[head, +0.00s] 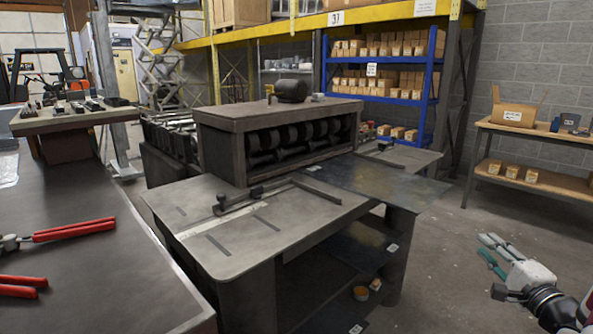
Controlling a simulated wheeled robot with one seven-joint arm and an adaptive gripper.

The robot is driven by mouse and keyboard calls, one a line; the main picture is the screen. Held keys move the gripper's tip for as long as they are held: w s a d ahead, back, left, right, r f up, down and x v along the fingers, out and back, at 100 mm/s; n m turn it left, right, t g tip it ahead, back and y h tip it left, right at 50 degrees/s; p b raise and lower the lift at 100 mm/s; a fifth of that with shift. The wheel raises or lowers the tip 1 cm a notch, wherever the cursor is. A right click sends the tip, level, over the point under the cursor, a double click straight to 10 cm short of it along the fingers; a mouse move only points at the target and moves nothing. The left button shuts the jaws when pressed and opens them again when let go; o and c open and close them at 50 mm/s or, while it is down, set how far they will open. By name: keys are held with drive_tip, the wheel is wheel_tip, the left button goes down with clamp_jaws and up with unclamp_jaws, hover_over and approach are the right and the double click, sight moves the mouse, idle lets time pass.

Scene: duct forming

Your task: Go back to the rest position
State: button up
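My gripper (483,245) hangs over the concrete floor at the lower right, with pale grey and teal fingers and a white wrist body behind it. The two fingers look apart, with nothing seen between them. It is to the right of the duct forming machine (226,139), clear of its sheet-metal table (300,215). A dark metal sheet (375,185) lies on the machine's right side.
A dark workbench (90,265) with red-handled tools (75,230) fills the left. A wooden table (560,140) with an open carton (515,112) stands by the right wall. Blue shelving (380,99) is behind the machine. Floor between machine and right table is open.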

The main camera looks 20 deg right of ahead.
drive_tip(key=w+a+r+n+g+y, duration=0.1)
drive_tip(key=w+a+r+n+y, duration=0.2)
drive_tip(key=a, duration=0.4)
drive_tip(key=w+a+r+n+y, duration=0.2)
drive_tip(key=w+a+y, duration=0.1)
drive_tip(key=a+y, duration=0.3)
drive_tip(key=w+a+r+n+g+y, duration=0.1)
drive_tip(key=w+a+r+n+y, duration=0.15)
drive_tip(key=a, duration=0.55)
drive_tip(key=s+a+r+n+g+y, duration=0.1)
drive_tip(key=s+a+n+g+y, duration=0.3)
drive_tip(key=a, duration=0.6)
drive_tip(key=s+a+r+n+g+y, duration=0.15)
drive_tip(key=a+n+g, duration=0.3)
drive_tip(key=a, duration=0.65)
drive_tip(key=s+a+f+n+g+h, duration=0.25)
drive_tip(key=s+a+g, duration=0.35)
drive_tip(key=s, duration=0.5)
drive_tip(key=s+d+n+h+p, duration=0.1)
drive_tip(key=s+d+n+h, duration=0.2)
drive_tip(key=s+d+h, duration=0.5)
wheel_tip(320, 180, up, 17)
drive_tip(key=a+t+h+p, duration=0.1)
drive_tip(key=t+p, duration=0.2)
drive_tip(key=p, duration=1.1)
drive_tip(key=shift+s+a+p, duration=0.2)
drive_tip(key=shift+s+p, duration=0.2)
drive_tip(key=shift+s, duration=0.05)
